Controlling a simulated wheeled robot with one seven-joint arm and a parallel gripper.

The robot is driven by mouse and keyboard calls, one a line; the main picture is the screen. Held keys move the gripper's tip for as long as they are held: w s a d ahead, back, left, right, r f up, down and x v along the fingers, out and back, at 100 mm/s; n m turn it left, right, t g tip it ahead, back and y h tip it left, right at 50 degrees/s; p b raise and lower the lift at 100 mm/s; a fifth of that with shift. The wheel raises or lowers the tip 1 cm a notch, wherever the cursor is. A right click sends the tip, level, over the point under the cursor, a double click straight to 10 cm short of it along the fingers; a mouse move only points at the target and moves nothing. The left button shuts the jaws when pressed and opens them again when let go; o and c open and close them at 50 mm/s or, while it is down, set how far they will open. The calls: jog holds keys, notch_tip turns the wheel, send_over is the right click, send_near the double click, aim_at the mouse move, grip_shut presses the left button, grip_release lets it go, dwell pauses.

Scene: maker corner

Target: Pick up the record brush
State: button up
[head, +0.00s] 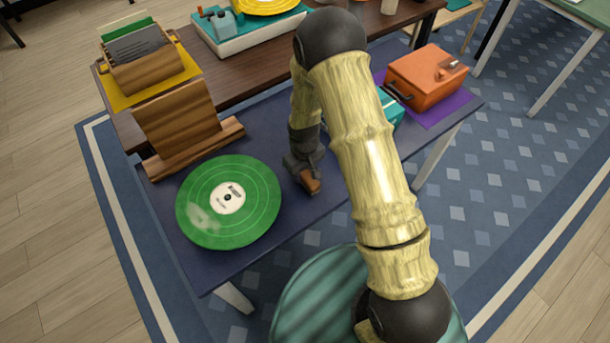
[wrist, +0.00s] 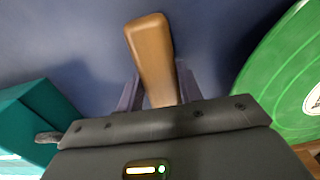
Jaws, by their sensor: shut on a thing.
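The record brush (wrist: 150,50) is a brown wooden block with rounded edges. In the wrist view it stands out between the two fingers of my gripper (wrist: 160,88), which is shut on it. In the head view the brush (head: 311,184) shows as a small brown piece at the tip of my gripper (head: 303,168), over the dark blue table. It is right of the green record. Whether the brush touches the tabletop or is a little above it, I cannot tell. The brush's lower part is hidden by my gripper in the wrist view.
The green record (head: 247,226) lies on the blue table (head: 275,238), left of my gripper. A wooden stand (head: 180,125) is behind it. A teal box (head: 388,110), partly hidden by my arm, and an orange case (head: 427,77) on a purple mat are at right.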

aim_at(305, 172)
notch_tip(305, 172, up, 10)
dwell(0.6)
jog(key=o, duration=0.4)
jog(key=shift+c, duration=1)
jog(key=shift+d+f, duration=0.1)
